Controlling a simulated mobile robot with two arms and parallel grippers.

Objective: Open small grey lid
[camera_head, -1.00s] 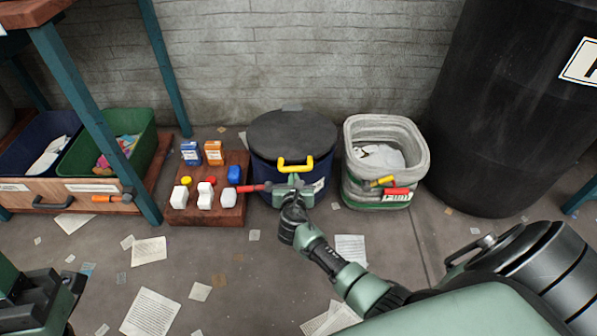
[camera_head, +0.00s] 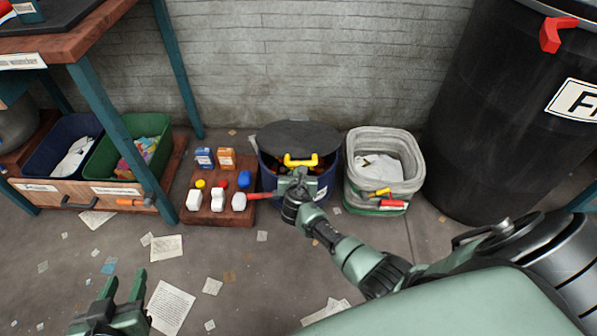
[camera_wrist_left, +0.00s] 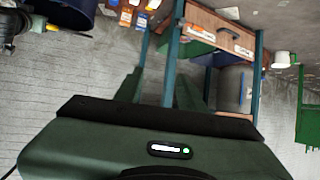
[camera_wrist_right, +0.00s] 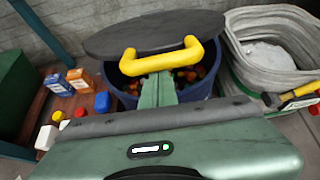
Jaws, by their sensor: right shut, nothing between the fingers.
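The round grey lid (camera_head: 297,136) with a yellow handle (camera_head: 300,160) sits on a small dark blue bin (camera_head: 268,178). Its front edge is raised and it tilts up toward the wall. In the right wrist view the lid (camera_wrist_right: 155,32) stands clear of the rim, and colourful contents (camera_wrist_right: 185,76) show below it. My right gripper (camera_head: 298,174) is shut and empty, its fingers (camera_wrist_right: 158,88) at the yellow handle, apparently under it. My left gripper (camera_head: 122,290) is open and empty over the floor at lower left.
A grey container (camera_head: 415,180) with white contents and tools on its rim stands right of the bin. A wooden board (camera_head: 215,215) with small bottles and boxes lies left. A large black barrel (camera_head: 490,130) stands at right, and a bench (camera_head: 70,30) at left.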

